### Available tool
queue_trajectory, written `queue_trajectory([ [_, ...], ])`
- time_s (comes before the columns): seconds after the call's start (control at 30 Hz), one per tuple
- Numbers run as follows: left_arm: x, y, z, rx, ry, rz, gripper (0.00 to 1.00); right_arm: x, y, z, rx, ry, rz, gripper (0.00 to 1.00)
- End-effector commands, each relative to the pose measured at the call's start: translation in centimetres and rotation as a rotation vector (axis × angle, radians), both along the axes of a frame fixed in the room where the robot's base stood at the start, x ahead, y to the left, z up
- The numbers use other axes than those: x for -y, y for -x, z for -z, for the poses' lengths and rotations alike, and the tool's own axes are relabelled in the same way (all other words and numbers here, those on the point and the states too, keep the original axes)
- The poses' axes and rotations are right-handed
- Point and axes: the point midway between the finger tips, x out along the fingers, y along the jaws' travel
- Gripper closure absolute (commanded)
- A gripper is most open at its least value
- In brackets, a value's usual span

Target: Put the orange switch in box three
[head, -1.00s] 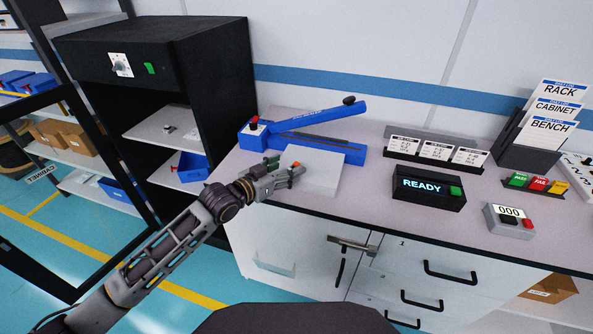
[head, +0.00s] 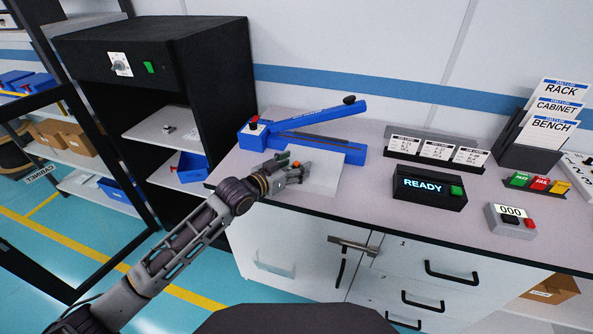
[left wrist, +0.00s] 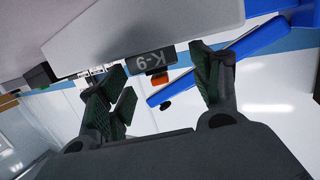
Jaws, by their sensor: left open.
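The orange switch (head: 296,163) shows as a small orange spot at the white block (head: 325,176) on the bench, partly hidden by my left gripper (head: 298,173). My right gripper is in no view. No box marked three can be made out.
A blue lever device (head: 300,135) stands just behind the white block. A black READY display (head: 428,188) and a counter (head: 510,219) stand to the right. A black cabinet (head: 160,60) with a blue bin (head: 192,170) on its shelf stands left. Bench between is clear.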

Motion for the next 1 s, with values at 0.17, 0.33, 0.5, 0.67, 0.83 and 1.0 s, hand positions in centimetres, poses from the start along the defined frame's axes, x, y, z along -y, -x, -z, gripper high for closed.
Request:
queue_trajectory([
  [0.17,0.7,-0.8,0.2,0.0,0.0,0.0,0.36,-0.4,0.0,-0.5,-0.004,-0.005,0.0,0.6],
  [0.33,0.8,-0.9,0.2,0.0,0.0,0.0,0.36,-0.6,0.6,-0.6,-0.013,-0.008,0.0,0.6],
  [0.5,0.8,-0.9,0.2,0.0,0.0,0.0,0.36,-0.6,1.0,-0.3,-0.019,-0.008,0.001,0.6],
  [0.67,0.8,-0.9,0.2,0.0,0.0,0.0,0.36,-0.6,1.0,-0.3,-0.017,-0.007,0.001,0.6],
  [0.83,0.8,-0.9,0.2,0.0,0.0,0.0,0.55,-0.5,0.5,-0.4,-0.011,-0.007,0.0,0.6],
  [1.0,0.8,-0.9,0.2,0.0,0.0,0.0,0.77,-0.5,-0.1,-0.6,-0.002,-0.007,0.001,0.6],
])
